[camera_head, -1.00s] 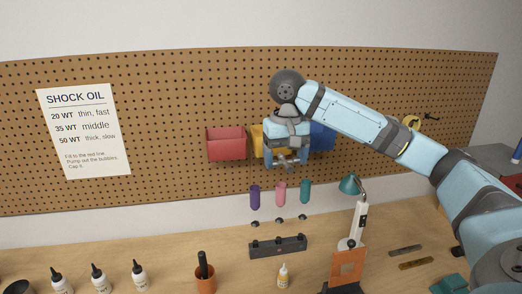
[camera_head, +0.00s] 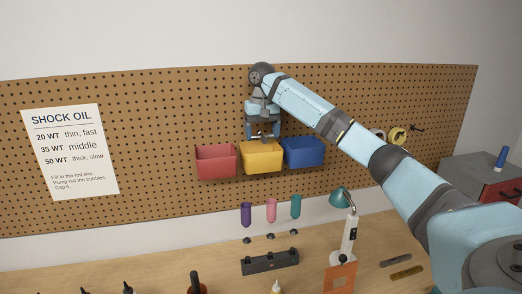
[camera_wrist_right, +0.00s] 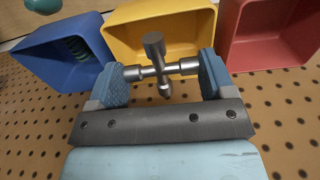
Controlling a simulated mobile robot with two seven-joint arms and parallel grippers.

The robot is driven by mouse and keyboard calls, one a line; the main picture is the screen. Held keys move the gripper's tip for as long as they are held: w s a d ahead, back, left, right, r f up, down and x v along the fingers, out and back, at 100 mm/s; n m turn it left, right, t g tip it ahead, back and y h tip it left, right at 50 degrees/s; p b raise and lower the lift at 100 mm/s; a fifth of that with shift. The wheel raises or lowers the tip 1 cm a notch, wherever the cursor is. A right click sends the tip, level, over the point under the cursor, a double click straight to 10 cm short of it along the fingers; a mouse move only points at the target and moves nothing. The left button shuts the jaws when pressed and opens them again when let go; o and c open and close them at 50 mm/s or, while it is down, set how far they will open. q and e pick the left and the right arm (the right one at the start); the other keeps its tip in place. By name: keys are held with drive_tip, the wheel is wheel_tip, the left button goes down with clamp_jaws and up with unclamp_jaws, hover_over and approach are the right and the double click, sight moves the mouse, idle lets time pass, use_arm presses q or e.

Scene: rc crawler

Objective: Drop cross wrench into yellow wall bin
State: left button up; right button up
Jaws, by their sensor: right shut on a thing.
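The cross wrench (camera_head: 265,136) is a small silver metal cross. My right gripper (camera_head: 263,137) points down and is shut on it, just above the yellow wall bin (camera_head: 262,158). In the right wrist view, the fingers pinch the cross wrench (camera_wrist_right: 153,47) by two opposite arms. The yellow bin (camera_wrist_right: 185,33) shows behind the wrench there, with its opening partly covered by wrench and fingers. My left gripper is not in view.
A red bin (camera_head: 216,162) and a blue bin (camera_head: 304,152) flank the yellow one on the pegboard (camera_head: 150,130). The blue bin holds a dark coiled thing (camera_wrist_right: 79,46). Colored tubes (camera_head: 271,211) hang below. A lamp (camera_head: 342,200) stands at lower right.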

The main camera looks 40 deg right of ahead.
sight(261, 133)
drive_tip(key=shift+w+d+f, duration=0.1)
drive_tip(key=shift+w+f, duration=0.15)
drive_tip(key=shift+f, duration=0.25)
drive_tip(key=shift+w+d+f, duration=0.1)
drive_tip(key=shift+w+f, duration=0.15)
drive_tip(key=shift+f, duration=0.25)
drive_tip(key=shift+d+f, duration=0.1)
drive_tip(key=shift+f, duration=0.45)
wheel_tip(261, 133, down, 3)
drive_tip(key=shift+s+f+p, duration=0.1)
drive_tip(key=shift+s+p, duration=0.05)
drive_tip(key=shift+p, duration=0.65)
drive_tip(key=shift+w+f+p, duration=0.2)
drive_tip(key=shift+p, duration=0.1)
drive_tip(key=shift+f, duration=0.55)
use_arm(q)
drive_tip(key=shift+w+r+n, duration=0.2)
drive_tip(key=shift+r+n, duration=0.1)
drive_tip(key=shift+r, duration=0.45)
use_arm(e)
drive_tip(key=shift+f, duration=0.25)
